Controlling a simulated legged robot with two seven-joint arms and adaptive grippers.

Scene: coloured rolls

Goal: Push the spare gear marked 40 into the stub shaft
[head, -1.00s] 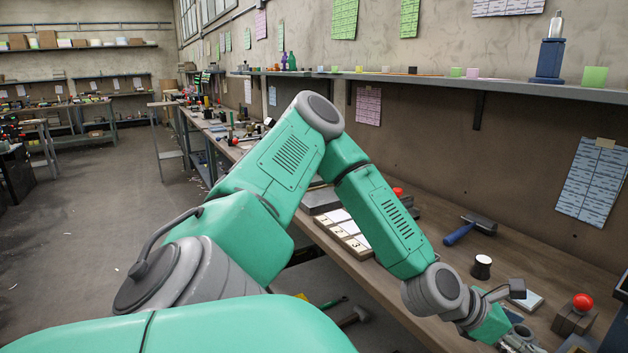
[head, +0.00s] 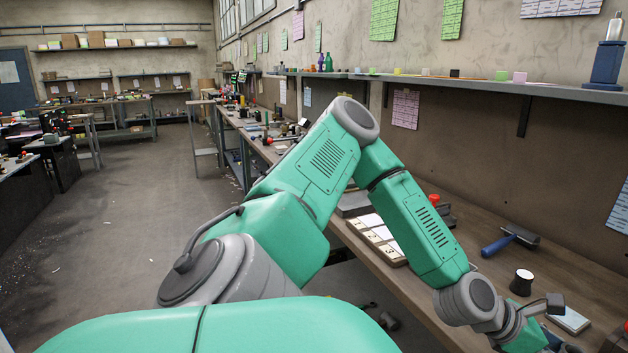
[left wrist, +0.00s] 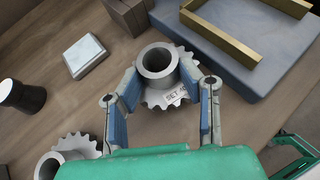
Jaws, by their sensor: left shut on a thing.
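A grey toothed gear (left wrist: 158,82) with a tall hollow hub is in the left wrist view. A small tag on it reads "SET 4" or similar; the rest is hidden. My left gripper (left wrist: 170,88) is shut on this gear, a blue-padded finger on each side. A second grey gear (left wrist: 66,152) with a hub lies on the bench at the lower left, partly cut off. I cannot make out the stub shaft in either view. In the head view, my left arm reaches down to the bench at lower right, its gripper mostly out of frame.
A blue-grey plate (left wrist: 282,75) with a brass-coloured frame (left wrist: 222,38) lies beyond the gear. A white-topped block (left wrist: 86,54) and a dark cylinder (left wrist: 24,97) stand to the left. A numbered tray (head: 378,242) and a blue-handled tool (head: 500,245) lie along the bench.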

